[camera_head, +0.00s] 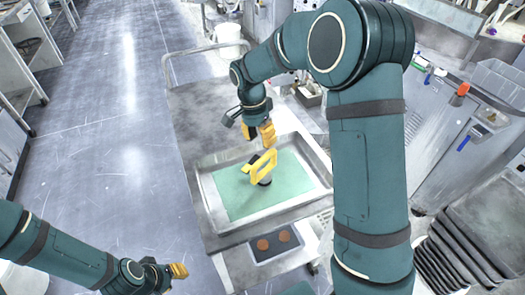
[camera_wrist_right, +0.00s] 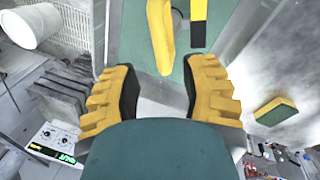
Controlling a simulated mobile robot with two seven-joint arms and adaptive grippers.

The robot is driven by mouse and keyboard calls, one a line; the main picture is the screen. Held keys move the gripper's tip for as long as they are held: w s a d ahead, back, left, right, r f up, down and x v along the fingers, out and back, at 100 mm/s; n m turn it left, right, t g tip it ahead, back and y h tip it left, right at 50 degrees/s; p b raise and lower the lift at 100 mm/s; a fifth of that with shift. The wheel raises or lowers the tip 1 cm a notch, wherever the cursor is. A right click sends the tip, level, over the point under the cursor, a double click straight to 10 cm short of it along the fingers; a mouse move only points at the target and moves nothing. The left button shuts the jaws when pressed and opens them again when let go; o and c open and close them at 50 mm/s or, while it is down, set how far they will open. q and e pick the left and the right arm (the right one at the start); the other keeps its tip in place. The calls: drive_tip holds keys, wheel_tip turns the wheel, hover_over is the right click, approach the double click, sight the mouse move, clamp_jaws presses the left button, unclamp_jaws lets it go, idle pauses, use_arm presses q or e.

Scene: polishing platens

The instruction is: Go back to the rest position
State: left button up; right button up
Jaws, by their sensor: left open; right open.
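My right gripper (camera_head: 259,133) hangs over the far part of a metal tray with a green mat (camera_head: 232,200). In the right wrist view its two yellow fingers stand apart with nothing between them (camera_wrist_right: 161,92). A yellow handled tool (camera_head: 263,164) with a dark part stands on the mat, just in front of the right gripper in the head view. Part of a yellow piece (camera_wrist_right: 160,35) also shows beyond the fingertips in the wrist view. My left gripper (camera_head: 178,271) is low at the bottom left, away from the cart, with yellow fingertips; it is open.
The tray rests on a grey cart (camera_head: 190,115) with a raised rail. A white bucket (camera_head: 228,40) stands behind. Stacked dark plates (camera_head: 455,262) are at lower right. The floor (camera_head: 100,130) left of the cart is clear.

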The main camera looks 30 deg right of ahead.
drive_tip(key=shift+w+a+r, duration=0.1)
drive_tip(key=shift+w+r, duration=0.1)
drive_tip(key=shift+r, duration=0.9)
drive_tip(key=shift+w+a+r, duration=0.1)
drive_tip(key=shift+w+r, duration=0.05)
drive_tip(key=shift+r, duration=0.95)
